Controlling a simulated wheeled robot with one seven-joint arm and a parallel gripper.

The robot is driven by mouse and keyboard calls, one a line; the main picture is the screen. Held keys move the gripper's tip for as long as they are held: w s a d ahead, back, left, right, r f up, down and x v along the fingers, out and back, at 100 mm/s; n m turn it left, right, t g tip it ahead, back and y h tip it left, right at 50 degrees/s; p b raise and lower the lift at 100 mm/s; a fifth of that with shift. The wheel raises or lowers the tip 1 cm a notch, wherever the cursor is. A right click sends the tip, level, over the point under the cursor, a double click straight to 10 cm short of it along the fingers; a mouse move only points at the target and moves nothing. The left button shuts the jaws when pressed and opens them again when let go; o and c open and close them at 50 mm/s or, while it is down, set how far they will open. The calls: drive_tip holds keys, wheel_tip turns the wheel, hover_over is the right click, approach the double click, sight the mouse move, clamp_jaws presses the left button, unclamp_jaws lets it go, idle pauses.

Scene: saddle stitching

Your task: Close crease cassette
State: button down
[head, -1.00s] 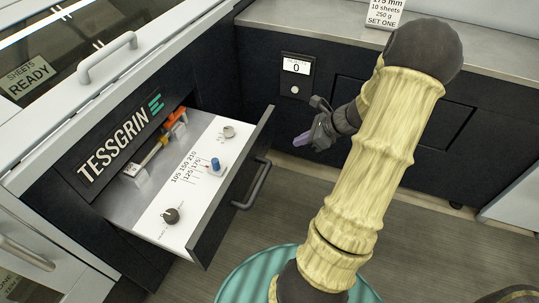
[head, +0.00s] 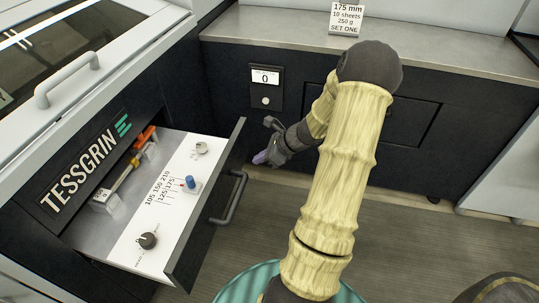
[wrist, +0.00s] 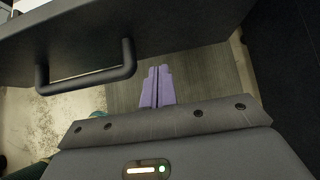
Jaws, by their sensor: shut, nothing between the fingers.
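The crease cassette is a drawer (head: 124,253) that stands pulled out of the dark TESSGRIN machine at the left of the head view. Its white scale plate carries a blue knob (head: 190,183) beside the 175 mark and a black dial (head: 148,241). Its front has a dark bar handle (head: 236,199), and this handle also shows at the upper left of the wrist view (wrist: 88,77). My gripper (head: 261,158) is shut and empty, to the right of the drawer front and apart from it. Its purple fingers (wrist: 157,86) lie together in the wrist view, right of the handle.
A dark cabinet with a counter (head: 420,53) runs along the back, with a sign (head: 346,18) on it and a small display reading 0 (head: 265,77). An orange-handled tool (head: 145,138) lies in the drawer. The floor (head: 410,220) right of the drawer is open.

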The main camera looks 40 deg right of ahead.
sight(236, 162)
drive_tip(key=w+a, duration=0.1)
drive_tip(key=w+a+f, duration=0.1)
drive_tip(key=w, duration=0.1)
drive_tip(key=w+a, duration=0.1)
drive_tip(key=shift+w+a+f+b, duration=0.2)
drive_tip(key=shift+a+f+b, duration=0.05)
drive_tip(key=shift+f+b, duration=0.05)
drive_tip(key=shift+w, duration=0.15)
